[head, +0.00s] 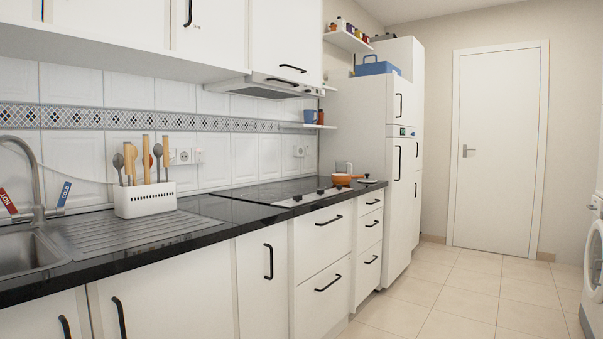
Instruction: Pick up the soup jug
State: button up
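I cannot pick out the soup jug with certainty. A small orange vessel (342,180) stands at the far end of the black counter, beside the fridge. A small pale or clear container (344,167) shows just behind it, too small to make out. A blue mug-like vessel (310,117) stands on a low wall shelf above that end of the counter. My gripper is not in view.
The black counter (240,209) runs along the left, with a sink (30,254), a white utensil holder (145,200) and a hob (275,190). A fridge (399,150) stands beyond it. The tiled floor (455,300) is clear toward a closed door (497,150). A washing machine (594,265) is at right.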

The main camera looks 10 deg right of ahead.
aim_at(340, 167)
jog(key=i+l+z, duration=0.2)
jog(key=i+z, duration=0.25)
jog(key=i+l+z, duration=0.1)
jog(key=z, duration=0.4)
jog(key=i+l+z, duration=0.1)
jog(key=i+z, duration=0.2)
jog(key=i, duration=0.4)
jog(key=i+z, duration=0.3)
jog(key=i, duration=0.4)
jog(key=i+l+u, duration=0.1)
jog(key=i+u, duration=0.4)
jog(key=i+l+u, duration=0.2)
jog(key=i+u, duration=0.15)
jog(key=u, duration=0.15)
jog(key=i+l+u, duration=0.35)
jog(key=u, duration=0.15)
